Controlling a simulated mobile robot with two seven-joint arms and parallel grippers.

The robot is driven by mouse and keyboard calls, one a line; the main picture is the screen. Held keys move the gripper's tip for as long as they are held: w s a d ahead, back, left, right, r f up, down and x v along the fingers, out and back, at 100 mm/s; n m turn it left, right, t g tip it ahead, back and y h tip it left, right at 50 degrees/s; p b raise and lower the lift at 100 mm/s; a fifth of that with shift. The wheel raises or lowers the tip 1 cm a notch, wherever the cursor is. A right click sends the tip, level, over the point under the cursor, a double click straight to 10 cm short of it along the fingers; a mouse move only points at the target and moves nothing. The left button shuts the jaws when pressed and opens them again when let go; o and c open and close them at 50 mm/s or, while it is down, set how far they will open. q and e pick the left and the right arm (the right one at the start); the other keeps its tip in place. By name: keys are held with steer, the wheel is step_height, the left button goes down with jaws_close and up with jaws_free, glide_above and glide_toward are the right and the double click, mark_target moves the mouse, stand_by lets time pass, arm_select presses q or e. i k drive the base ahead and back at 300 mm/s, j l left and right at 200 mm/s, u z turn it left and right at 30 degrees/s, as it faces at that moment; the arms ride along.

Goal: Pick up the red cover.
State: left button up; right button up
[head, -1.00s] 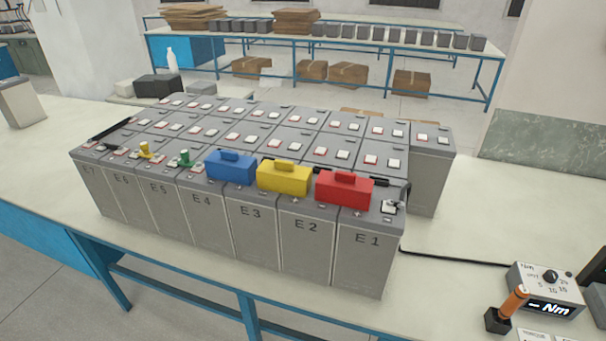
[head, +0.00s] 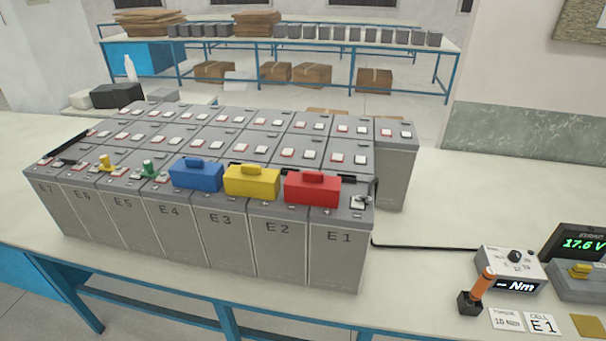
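The red cover (head: 312,189) is a box-like piece with a raised handle on top. It sits on top of the front battery row, at the cells marked E1 and E2, at the right end. The yellow cover (head: 251,182) is just left of it, and the blue cover (head: 196,174) is left of the yellow one. Neither of my grippers shows in the head view.
The battery block (head: 335,250) stands on a pale bench (head: 430,290). A black cable (head: 430,246) runs right from it. A torque box (head: 510,268), an orange-handled tool (head: 483,286), a display reading 17.6 V (head: 580,243) and cards lie at right.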

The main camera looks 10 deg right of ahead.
mark_target(311, 188)
steer(key=i+u, duration=0.1)
steer(key=i, duration=0.4)
steer(key=i+l+u, duration=0.1)
steer(key=i, duration=0.35)
steer(key=i+l+u, duration=0.15)
steer(key=i, duration=0.35)
